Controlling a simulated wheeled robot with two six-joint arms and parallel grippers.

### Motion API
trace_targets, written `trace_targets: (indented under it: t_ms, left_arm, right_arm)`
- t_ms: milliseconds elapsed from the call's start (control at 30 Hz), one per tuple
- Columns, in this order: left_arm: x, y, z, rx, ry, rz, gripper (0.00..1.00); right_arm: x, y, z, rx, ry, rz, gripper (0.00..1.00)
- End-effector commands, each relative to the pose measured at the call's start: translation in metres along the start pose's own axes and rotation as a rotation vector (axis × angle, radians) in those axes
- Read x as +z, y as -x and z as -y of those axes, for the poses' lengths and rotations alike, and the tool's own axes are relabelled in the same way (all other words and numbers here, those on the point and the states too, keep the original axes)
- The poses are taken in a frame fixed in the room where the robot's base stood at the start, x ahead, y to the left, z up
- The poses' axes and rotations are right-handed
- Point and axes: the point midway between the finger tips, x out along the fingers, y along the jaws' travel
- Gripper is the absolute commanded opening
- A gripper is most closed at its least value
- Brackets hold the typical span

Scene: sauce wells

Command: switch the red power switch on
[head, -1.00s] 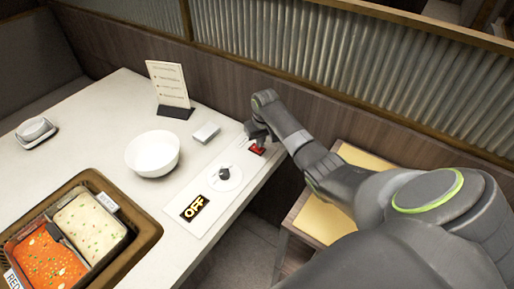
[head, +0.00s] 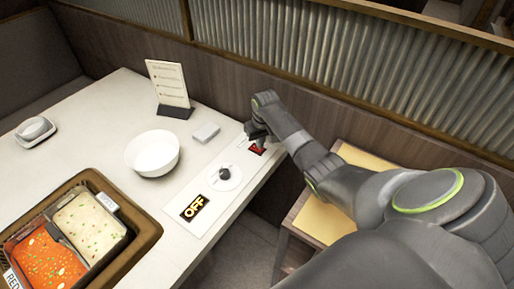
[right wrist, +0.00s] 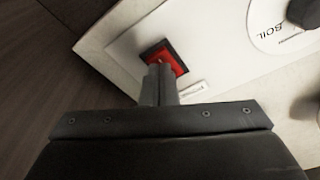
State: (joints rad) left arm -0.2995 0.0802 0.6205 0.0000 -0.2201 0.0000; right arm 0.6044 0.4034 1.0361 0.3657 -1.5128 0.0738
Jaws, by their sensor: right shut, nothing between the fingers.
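The red power switch (head: 256,149) sits in a dark frame at the far end of the white control panel (head: 222,205). In the right wrist view the red switch (right wrist: 166,54) shows just beyond my fingertips. My right gripper (head: 257,139) is shut and empty, its tips right at the switch; it also shows in the right wrist view (right wrist: 158,70). I cannot tell whether the tips touch the switch. The display (head: 194,208) on the panel reads OFF. My left gripper is not in view.
A dark knob on a white dial (head: 229,180) lies between switch and display. A split pot with red and pale soup sits in a brown surround (head: 145,228). A ribbed partition rises behind.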

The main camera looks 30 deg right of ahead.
Motion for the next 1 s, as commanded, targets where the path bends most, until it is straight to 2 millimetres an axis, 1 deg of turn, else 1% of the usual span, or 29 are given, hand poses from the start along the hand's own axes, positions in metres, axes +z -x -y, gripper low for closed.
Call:
trace_targets:
  t_ms: [833, 1000]
  left_arm:
    - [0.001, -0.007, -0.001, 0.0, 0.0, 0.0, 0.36]
    - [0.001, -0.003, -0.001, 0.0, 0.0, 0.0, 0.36]
  right_arm:
    - [0.002, -0.013, 0.0, 0.0, 0.0, 0.001, 0.0]
    - [0.002, -0.01, 0.0, 0.0, 0.0, 0.0, 0.0]
